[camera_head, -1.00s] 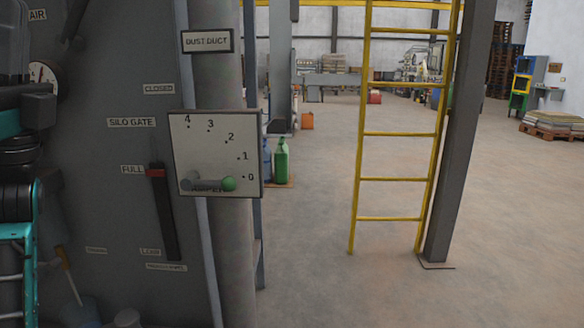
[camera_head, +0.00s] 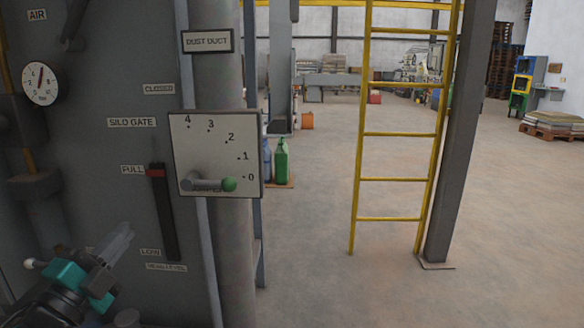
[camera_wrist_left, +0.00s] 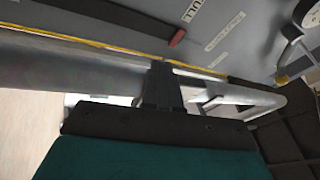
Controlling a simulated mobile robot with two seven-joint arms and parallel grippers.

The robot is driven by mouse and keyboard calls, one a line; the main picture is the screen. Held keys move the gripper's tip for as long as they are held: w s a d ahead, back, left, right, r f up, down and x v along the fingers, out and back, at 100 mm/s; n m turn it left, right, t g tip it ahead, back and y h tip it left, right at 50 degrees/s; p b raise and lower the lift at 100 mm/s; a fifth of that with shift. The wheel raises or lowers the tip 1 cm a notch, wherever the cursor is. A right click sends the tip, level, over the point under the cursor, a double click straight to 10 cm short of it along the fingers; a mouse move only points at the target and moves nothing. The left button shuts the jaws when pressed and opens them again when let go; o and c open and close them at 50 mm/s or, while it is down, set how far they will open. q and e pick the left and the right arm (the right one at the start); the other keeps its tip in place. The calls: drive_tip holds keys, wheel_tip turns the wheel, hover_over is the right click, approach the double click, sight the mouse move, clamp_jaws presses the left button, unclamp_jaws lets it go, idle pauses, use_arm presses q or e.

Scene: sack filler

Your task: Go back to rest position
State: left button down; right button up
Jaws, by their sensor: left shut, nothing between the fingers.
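My left gripper (camera_head: 117,243) is at the lower left of the head view, in front of the grey machine panel, below the gauge and left of the level slot. Its teal and black wrist is below it, and its fingers look blurred. In the left wrist view the dark fingers (camera_wrist_left: 163,85) are together with nothing between them. The dust duct lever (camera_head: 208,184) has a green knob and points right, near the 0 mark on its white plate (camera_head: 200,140). My left gripper is apart from it. My right gripper is not in view.
The level slot (camera_head: 165,215) has a red marker (camera_head: 156,172) beside the FULL label. A round gauge (camera_head: 40,83) is at the upper left. A yellow ladder (camera_head: 398,178) and a grey post (camera_head: 460,130) stand to the right. Green (camera_head: 281,160) and blue containers stand behind the duct. Open floor lies right.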

use_arm(q)
drive_tip(key=s+d+f+n+g+y, duration=0.1)
drive_tip(key=s+f+n+g, duration=0.2)
drive_tip(key=f, duration=0.7)
drive_tip(key=s+d+f+n+g+y, duration=0.1)
drive_tip(key=s+f+n+g+y, duration=0.2)
drive_tip(key=f, duration=0.6)
drive_tip(key=s+d+f+n+g, duration=0.2)
drive_tip(key=s+f+n+g, duration=0.3)
drive_tip(key=s+f, duration=0.9)
drive_tip(key=d+r+n+p, duration=0.4)
drive_tip(key=d+n+p, duration=0.1)
drive_tip(key=d, duration=0.2)
drive_tip(key=shift+w+d+t, duration=0.15)
drive_tip(key=shift+w+t, duration=0.05)
drive_tip(key=shift+t, duration=0.2)
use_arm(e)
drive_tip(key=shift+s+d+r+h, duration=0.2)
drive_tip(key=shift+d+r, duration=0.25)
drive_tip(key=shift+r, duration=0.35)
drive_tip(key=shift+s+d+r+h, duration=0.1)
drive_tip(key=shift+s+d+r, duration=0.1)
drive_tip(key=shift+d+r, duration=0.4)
